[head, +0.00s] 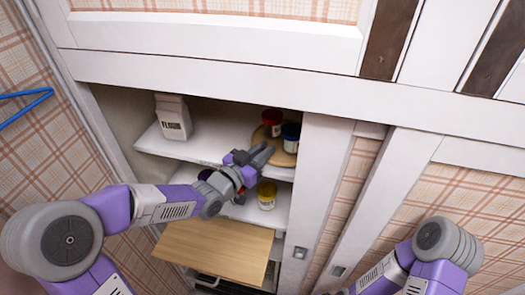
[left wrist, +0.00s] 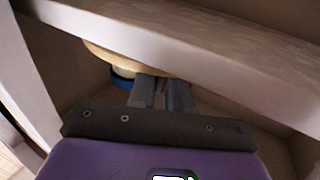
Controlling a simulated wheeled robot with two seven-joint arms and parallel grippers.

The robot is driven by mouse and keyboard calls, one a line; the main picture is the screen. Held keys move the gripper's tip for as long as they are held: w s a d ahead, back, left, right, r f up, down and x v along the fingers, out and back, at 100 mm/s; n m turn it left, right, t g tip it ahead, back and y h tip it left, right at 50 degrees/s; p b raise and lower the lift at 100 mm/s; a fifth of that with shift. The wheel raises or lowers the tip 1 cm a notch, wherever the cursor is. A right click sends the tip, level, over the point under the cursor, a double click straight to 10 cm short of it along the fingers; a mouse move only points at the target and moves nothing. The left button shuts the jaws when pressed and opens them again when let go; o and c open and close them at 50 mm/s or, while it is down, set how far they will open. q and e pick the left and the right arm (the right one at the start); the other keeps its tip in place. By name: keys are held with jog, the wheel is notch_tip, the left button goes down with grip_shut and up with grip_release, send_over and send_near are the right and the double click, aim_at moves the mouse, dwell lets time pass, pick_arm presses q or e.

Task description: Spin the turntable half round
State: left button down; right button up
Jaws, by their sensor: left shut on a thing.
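The turntable (head: 284,156) is a round, light wooden disc on the upper shelf of the open cabinet, at its right end. A red-lidded jar (head: 271,119) and a blue-lidded jar (head: 291,133) stand on it. My left gripper (head: 262,154) reaches in from the left and is shut on the near left edge of the turntable. The left wrist view shows my grey fingers (left wrist: 163,92) against the rim of the disc (left wrist: 105,53), with a blue-edged jar (left wrist: 122,82) beside them. The exact contact is partly hidden. My right gripper is out of view.
A white carton marked flour (head: 173,117) stands at the left of the upper shelf (head: 180,147). A yellow jar (head: 266,196) stands on the shelf below, under my gripper. A wooden board (head: 215,250) juts out lower down. A white cabinet post (head: 318,190) closes off the right side.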

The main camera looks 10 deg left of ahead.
pick_arm(q)
jog(key=c, duration=1.3)
grip_release()
jog(key=p+v, duration=0.1)
jog(key=v, duration=0.6)
jog(key=shift+s+a, duration=0.1)
jog(key=shift+s, duration=0.15)
